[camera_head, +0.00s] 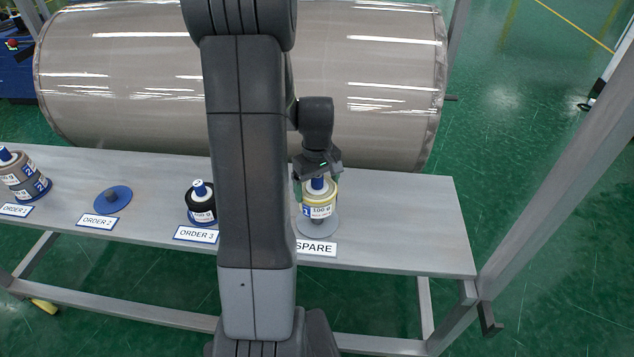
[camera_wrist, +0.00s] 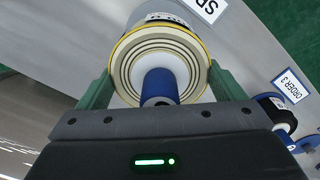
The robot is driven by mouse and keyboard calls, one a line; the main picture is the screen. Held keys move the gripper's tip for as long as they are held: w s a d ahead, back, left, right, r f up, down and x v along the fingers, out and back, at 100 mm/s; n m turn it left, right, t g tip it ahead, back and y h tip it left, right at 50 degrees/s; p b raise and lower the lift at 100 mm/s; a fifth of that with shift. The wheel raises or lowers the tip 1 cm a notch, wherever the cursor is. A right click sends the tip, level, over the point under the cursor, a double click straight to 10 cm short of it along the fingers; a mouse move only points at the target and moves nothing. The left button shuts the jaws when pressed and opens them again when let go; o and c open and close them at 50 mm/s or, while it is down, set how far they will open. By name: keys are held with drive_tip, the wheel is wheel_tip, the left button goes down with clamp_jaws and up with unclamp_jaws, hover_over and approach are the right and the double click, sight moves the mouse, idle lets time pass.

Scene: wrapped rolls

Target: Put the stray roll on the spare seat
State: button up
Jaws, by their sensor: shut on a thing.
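The stray roll is a pale roll with a yellow rim, a blue core end and a "100 g" label (camera_head: 321,200). In the wrist view its ringed end (camera_wrist: 130,72) faces me between two green fingers. My gripper (camera_head: 318,185) is shut on the roll from above and holds it upright. The spare seat (camera_head: 303,229) is a grey disc behind the SPARE sign (camera_head: 316,248). A small gap seems to remain between roll and disc.
On the same grey bench (camera_head: 420,225), a grey-brown roll (camera_head: 22,178) stands at ORDER 1. The blue ORDER 2 seat (camera_head: 125,199) is empty, with a dark peg. A black roll (camera_head: 201,207) stands at ORDER 3. A large wrapped roll (camera_head: 130,75) lies behind the bench.

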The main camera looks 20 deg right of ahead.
drive_tip(key=shift+f+b, duration=2.25)
drive_tip(key=shift+f, duration=1.05)
drive_tip(key=o, duration=0.8)
drive_tip(key=shift+c, duration=0.2)
wheel_tip(320, 180, up, 14)
drive_tip(key=shift+f, duration=0.1)
